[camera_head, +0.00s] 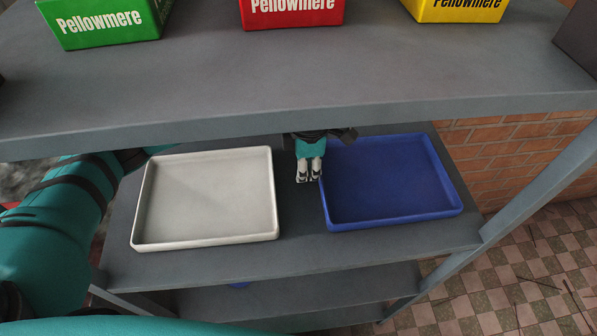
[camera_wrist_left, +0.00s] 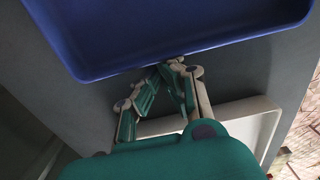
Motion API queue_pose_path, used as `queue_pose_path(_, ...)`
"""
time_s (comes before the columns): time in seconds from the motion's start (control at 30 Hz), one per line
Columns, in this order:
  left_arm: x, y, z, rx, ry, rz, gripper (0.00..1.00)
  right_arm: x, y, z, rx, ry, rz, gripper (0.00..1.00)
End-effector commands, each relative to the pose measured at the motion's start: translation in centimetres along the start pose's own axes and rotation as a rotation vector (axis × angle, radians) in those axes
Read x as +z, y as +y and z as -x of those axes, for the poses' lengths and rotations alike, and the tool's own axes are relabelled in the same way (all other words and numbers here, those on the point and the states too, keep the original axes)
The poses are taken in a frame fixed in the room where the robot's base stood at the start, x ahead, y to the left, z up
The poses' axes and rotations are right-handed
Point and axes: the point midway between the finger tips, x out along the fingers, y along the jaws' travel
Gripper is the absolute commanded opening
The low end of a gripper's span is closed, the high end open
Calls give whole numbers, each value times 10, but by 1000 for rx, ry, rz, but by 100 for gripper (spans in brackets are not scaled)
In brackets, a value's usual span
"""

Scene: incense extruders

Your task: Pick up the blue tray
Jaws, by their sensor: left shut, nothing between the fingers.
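The blue tray (camera_head: 388,180) is a shallow, empty rectangular tray lying flat on the right part of the middle shelf. It also shows in the left wrist view (camera_wrist_left: 160,35), across the top. My left gripper (camera_head: 309,178) is above the shelf between the two trays, close to the blue tray's left edge. In the left wrist view its fingertips (camera_wrist_left: 170,66) come together near the tray's rim, with nothing between them. I cannot tell whether they touch the rim. My right gripper is not seen.
A white tray (camera_head: 207,195) lies left of my left gripper on the same shelf (camera_head: 300,235). A shelf post (camera_head: 540,187) stands at right.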

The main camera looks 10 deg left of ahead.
Motion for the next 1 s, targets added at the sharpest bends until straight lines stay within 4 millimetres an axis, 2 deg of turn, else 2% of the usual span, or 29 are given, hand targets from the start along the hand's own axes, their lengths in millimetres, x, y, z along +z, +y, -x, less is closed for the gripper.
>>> queue_pose_path(0.03,17,-1,-8,4,-6,-6,0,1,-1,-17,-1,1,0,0)
queue_pose_path(0.2,64,-1,-7,3,-5,-5,0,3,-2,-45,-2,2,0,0)
queue_pose_path(0.3,85,-1,-5,3,-4,-3,0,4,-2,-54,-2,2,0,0)
queue_pose_path(0.4,97,-1,-3,1,-3,-2,0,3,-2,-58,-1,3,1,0)
queue_pose_path(0.83,102,-1,0,1,-2,-1,0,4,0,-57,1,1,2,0)
queue_pose_path(1.0,96,4,-3,2,-2,1,0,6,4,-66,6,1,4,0)
